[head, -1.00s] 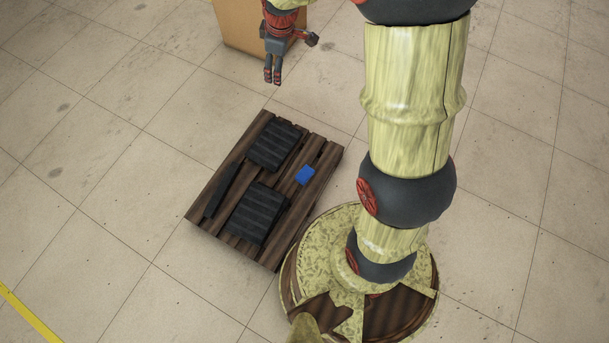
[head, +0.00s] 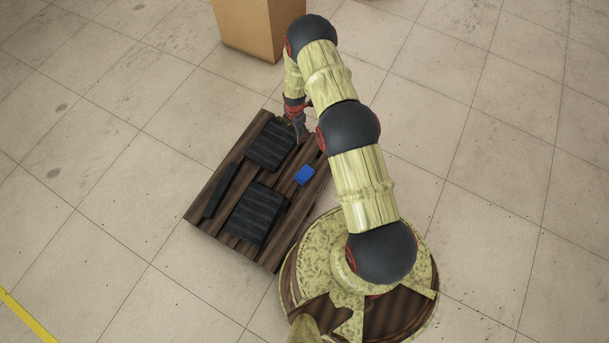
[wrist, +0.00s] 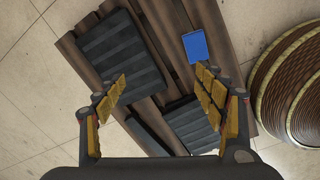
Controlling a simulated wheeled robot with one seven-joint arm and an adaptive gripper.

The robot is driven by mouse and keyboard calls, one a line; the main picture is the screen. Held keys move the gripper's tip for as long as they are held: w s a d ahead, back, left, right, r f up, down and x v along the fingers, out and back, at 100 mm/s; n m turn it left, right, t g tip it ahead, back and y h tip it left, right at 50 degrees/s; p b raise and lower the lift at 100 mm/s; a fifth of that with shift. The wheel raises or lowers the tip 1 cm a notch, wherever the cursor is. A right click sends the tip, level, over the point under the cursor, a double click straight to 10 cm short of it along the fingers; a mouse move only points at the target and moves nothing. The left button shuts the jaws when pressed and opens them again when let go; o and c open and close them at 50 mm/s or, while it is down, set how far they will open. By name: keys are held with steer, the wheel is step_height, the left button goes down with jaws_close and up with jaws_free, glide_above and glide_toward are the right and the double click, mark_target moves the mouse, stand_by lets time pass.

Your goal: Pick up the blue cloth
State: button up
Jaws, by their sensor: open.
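The blue cloth (head: 304,175) is a small flat blue rectangle lying on the right part of a dark wooden pallet (head: 207,224). My gripper (head: 299,137) is over the far end of the pallet in the head view, beside a black ribbed block and beyond the cloth. In the wrist view my gripper (wrist: 160,85) is open, with nothing between its yellow-padded fingers.
Two black ribbed blocks (head: 270,146) (head: 258,213) and a long black bar (head: 221,190) lie on the pallet. A cardboard box (head: 250,28) stands beyond it. The tiled floor to the left is clear.

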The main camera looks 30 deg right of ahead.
mark_target(305, 173)
steer(key=s+f+n, duration=0.1)
steer(key=s+f, duration=0.2)
steer(key=f, duration=0.4)
steer(key=s+f+n+b, duration=0.1)
steer(key=s+f, duration=0.2)
steer(key=f, duration=0.4)
steer(key=s+f+n, duration=0.1)
steer(key=s+f, duration=0.2)
steer(key=f, duration=0.4)
steer(key=shift+s+f+n+g, duration=0.1)
steer(key=shift+s+n+g, duration=0.05)
steer(key=shift+n+g, duration=0.2)
step_height(305, 173, down, 6)
steer(key=b, duration=0.3)
steer(key=shift+r, duration=0.25)
steer(key=shift+c, duration=1)
steer(key=c, duration=0.9)
